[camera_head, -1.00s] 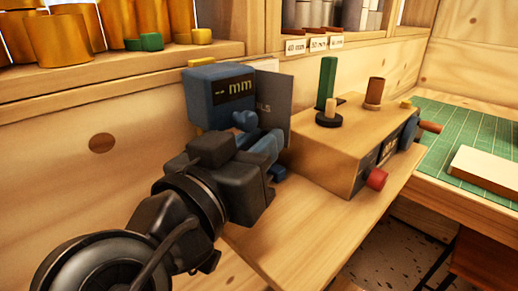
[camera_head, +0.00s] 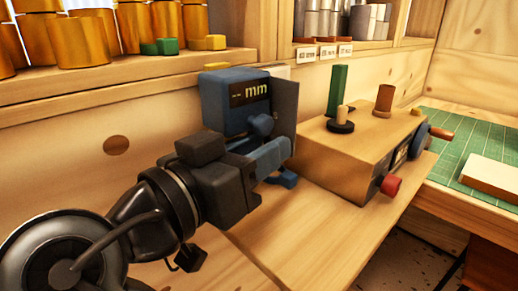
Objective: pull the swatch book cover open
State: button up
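A grey upright panel (camera_head: 286,112), likely the swatch book cover, stands just behind and right of a blue box marked "mm" (camera_head: 235,102). It shows as a narrow, slanted strip, and its left part is hidden. No lettering on it is readable now. My black gripper (camera_head: 264,145) points right and slightly away, in front of the blue box and low beside the panel. Its blue finger parts overlap the blue box and the panel in the picture. I cannot tell whether they touch the panel or what lies between them. The rest of the swatch book is hidden.
A wooden block (camera_head: 345,150) with a green post, pegs and a red knob (camera_head: 391,186) stands right of the panel. A shelf (camera_head: 140,72) with gold rolls runs along the back. The front of the bench board (camera_head: 310,225) is clear. A green mat (camera_head: 478,140) lies at right.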

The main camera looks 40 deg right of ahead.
jog(key=shift+o, duration=0.9)
jog(key=shift+s+d, duration=0.1)
